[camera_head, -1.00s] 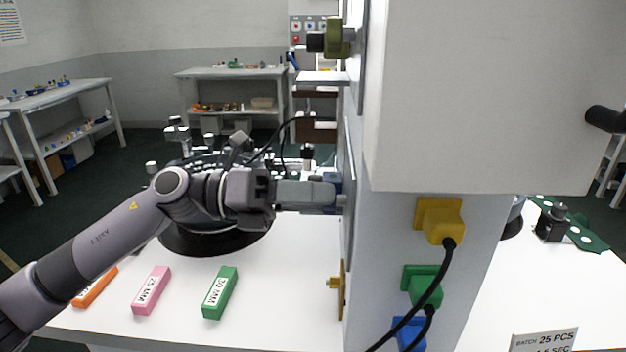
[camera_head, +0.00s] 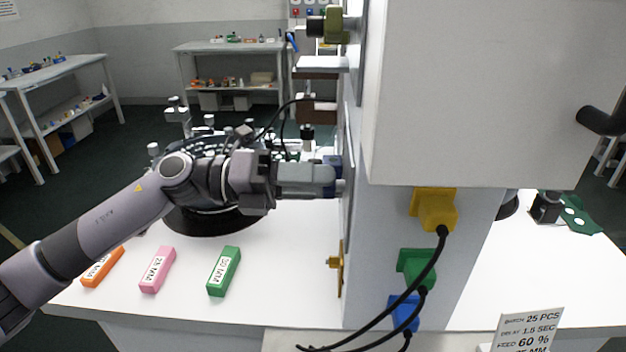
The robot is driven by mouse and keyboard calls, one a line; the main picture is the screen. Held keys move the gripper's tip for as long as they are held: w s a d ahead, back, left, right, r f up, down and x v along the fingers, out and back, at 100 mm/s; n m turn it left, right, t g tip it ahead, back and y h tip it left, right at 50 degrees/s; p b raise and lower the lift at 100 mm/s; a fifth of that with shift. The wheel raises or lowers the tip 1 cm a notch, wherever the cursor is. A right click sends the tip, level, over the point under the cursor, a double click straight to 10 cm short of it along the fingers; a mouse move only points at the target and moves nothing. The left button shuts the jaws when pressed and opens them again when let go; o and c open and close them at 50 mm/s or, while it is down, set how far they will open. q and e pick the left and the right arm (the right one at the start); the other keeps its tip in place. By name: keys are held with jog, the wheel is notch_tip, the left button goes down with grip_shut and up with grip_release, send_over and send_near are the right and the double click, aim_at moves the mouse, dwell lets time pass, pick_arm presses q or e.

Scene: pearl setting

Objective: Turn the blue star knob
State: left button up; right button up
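The blue star knob (camera_head: 333,162) is on the left-facing side of the tall grey machine. Only a dark blue edge of it shows behind my gripper. My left gripper (camera_head: 335,181) reaches in from the left with its fingers at the knob, pointing right at the machine face. The fingers overlap the knob in this view, and whether they are closed on it cannot be made out. My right gripper is not in view.
Orange (camera_head: 103,267), pink (camera_head: 158,270) and green (camera_head: 224,271) blocks lie on the white table. Black cables (camera_head: 395,305) hang in front of the machine.

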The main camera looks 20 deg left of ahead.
pick_arm(q)
jog(key=o, duration=0.4)
jog(key=b+v, duration=0.2)
jog(key=v, duration=0.5)
jog(key=shift+s+a, duration=0.1)
jog(key=shift+s, duration=0.05)
dwell(0.3)
